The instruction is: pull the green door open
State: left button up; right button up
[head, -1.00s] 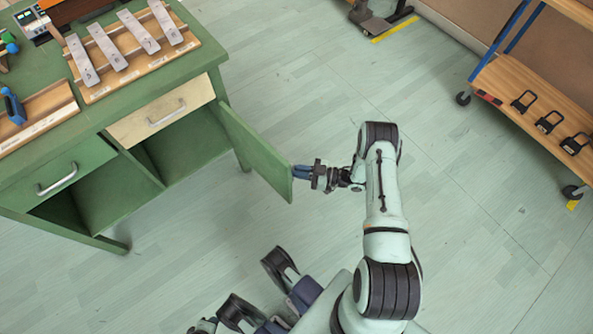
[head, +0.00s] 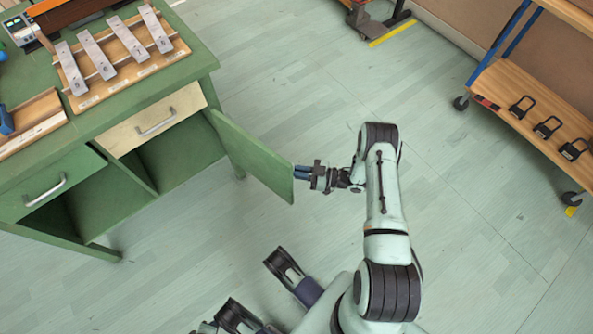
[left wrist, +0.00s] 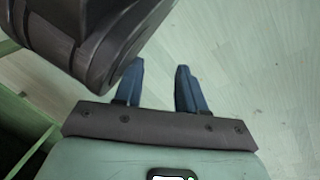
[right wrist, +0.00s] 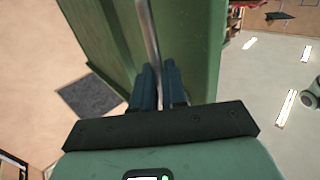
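The green door (head: 255,160) hangs from the right side of the green cabinet and stands wide open, swung out over the floor. My right gripper (head: 302,172) is at the door's free edge in the head view. In the right wrist view, the fingers of my right gripper (right wrist: 158,72) are close together on either side of a metal bar handle (right wrist: 148,35) on the door's face. My left gripper (left wrist: 160,75) is open and empty above the floor in the left wrist view. It cannot be made out clearly in the head view.
The cabinet top (head: 190,75) carries metal chime bars (head: 98,55) on a wooden board. A cream drawer (head: 155,118) and a green drawer (head: 50,188) are shut above open compartments. A wheeled shelf (head: 530,95) stands at the right. The floor between is clear.

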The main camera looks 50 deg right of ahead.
jog(key=o, duration=0.4)
jog(key=shift+w+a+r, duration=0.1)
jog(key=shift+w+a, duration=0.15)
jog(key=shift+w, duration=0.25)
pick_arm(q)
jog(key=shift+w, duration=0.1)
pick_arm(e)
jog(key=shift+s+d, duration=0.1)
jog(key=shift+s, duration=0.1)
pick_arm(q)
jog(key=w+r, duration=0.1)
jog(key=w+p, duration=0.1)
jog(key=w+r+t, duration=0.1)
jog(key=shift+d+r, duration=0.25)
jog(key=shift+r, duration=0.1)
pick_arm(e)
jog(key=v, duration=1.3)
jog(key=shift+s, duration=0.15)
pick_arm(q)
jog(key=shift+s, duration=0.15)
pick_arm(e)
jog(key=shift+d, duration=0.1)
